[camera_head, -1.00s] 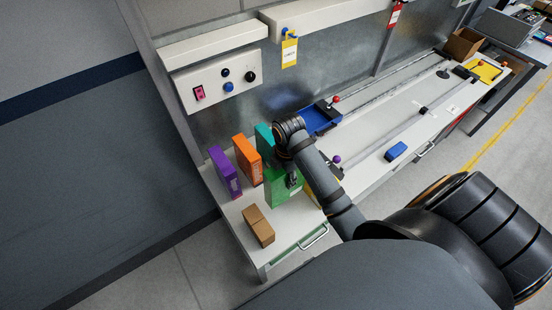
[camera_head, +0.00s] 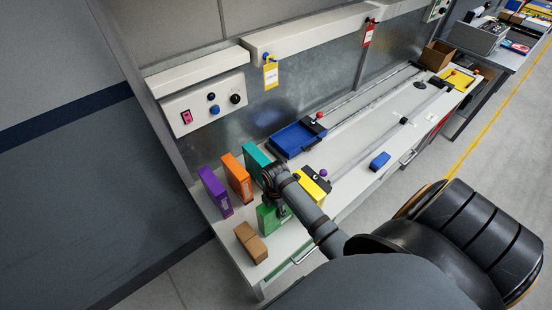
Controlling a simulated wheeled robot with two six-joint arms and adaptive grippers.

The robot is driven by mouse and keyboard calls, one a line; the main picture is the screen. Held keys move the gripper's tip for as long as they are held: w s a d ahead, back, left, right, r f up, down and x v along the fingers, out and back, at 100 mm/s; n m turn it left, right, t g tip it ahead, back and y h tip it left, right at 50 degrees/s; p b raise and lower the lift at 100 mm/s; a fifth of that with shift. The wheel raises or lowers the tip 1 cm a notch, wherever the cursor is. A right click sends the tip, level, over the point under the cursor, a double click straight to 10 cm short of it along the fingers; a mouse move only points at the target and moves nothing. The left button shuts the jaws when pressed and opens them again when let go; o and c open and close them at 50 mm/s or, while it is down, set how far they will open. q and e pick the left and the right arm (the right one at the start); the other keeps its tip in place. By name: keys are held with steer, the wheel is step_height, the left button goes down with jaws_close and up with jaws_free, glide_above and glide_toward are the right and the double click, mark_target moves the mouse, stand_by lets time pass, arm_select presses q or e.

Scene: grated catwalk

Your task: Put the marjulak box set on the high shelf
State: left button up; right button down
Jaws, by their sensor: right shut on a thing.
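Several coloured boxes stand on the left end of the white bench: purple (camera_head: 214,191), orange (camera_head: 237,177), teal (camera_head: 257,158), green (camera_head: 268,219) and yellow (camera_head: 312,183). Their lettering is too small to read, so I cannot tell which is marjulak. My right gripper (camera_head: 281,209) is shut on the green box, in front of the teal one. The arm hides part of the green box, and I cannot tell whether it touches the bench. A white high shelf (camera_head: 199,71) is on the wall, with a longer one (camera_head: 305,36) to its right. My left gripper is not in view.
A brown box (camera_head: 250,242) sits near the bench's front left corner. A blue tray (camera_head: 298,138) and a small blue block (camera_head: 380,160) lie further right. Yellow (camera_head: 270,74) and red (camera_head: 369,34) tags hang below the right shelf. A control panel (camera_head: 205,102) is below the left shelf.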

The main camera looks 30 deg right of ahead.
steer(key=shift+f, duration=0.15)
steer(key=c, duration=1)
jaws_free()
steer(key=shift+o, duration=1.3)
step_height(320, 180, up, 9)
steer(key=shift+f+b, duration=0.1)
steer(key=shift+b, duration=1.15)
step_height(320, 180, up, 4)
steer(key=shift+f+p, duration=0.25)
steer(key=shift+p, duration=0.3)
